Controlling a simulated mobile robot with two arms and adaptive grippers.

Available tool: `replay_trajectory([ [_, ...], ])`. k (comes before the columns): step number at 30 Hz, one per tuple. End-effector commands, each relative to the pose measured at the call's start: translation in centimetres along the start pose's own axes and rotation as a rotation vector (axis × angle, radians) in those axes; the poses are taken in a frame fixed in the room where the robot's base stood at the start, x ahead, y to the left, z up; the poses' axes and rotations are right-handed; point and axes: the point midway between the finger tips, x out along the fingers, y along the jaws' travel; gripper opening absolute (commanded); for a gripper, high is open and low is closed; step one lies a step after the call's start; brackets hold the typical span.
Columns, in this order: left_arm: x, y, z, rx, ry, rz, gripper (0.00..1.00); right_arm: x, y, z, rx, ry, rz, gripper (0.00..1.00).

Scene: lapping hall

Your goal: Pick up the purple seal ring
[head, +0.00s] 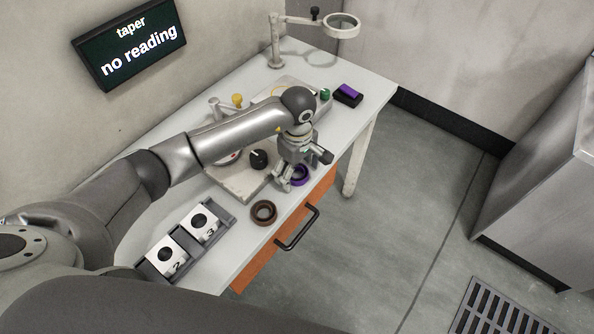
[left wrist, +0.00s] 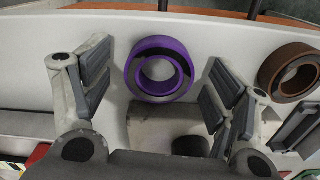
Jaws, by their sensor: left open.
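The purple seal ring (head: 299,176) lies on the white table near its front edge, beside the grey instrument base. My left gripper (head: 291,182) is just over it and hides part of it in the head view. In the left wrist view the purple seal ring (left wrist: 160,68) shows whole, with a dark inner band, between and a little beyond the open fingers of the left gripper (left wrist: 157,92). The fingers appear clear of it on both sides. My right gripper is not in view.
A brown ring (head: 264,212) lies close by on the table (head: 226,264). A dark tray (head: 186,238) with numbered blocks is at the near end. A black handle (head: 297,228) sticks out from the orange drawer. A magnifier (head: 342,25) stands at the far end.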

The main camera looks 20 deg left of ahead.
Motion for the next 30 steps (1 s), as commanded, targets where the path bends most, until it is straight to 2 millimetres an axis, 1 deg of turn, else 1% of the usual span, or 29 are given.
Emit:
replay_trajectory([
  [5,0.0,0.0,0.0,0.0,0.0,0.001,0.8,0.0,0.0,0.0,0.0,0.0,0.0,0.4],
  [17,0.0,0.0,0.0,0.0,0.0,0.001,0.29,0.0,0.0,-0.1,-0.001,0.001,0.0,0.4],
  [26,-0.2,0.1,-0.1,0.0,0.001,0.002,0.29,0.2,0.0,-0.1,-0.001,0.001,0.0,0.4],
  [30,-1.0,0.1,-0.2,0.001,0.003,0.005,0.29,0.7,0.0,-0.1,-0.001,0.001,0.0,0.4],
])
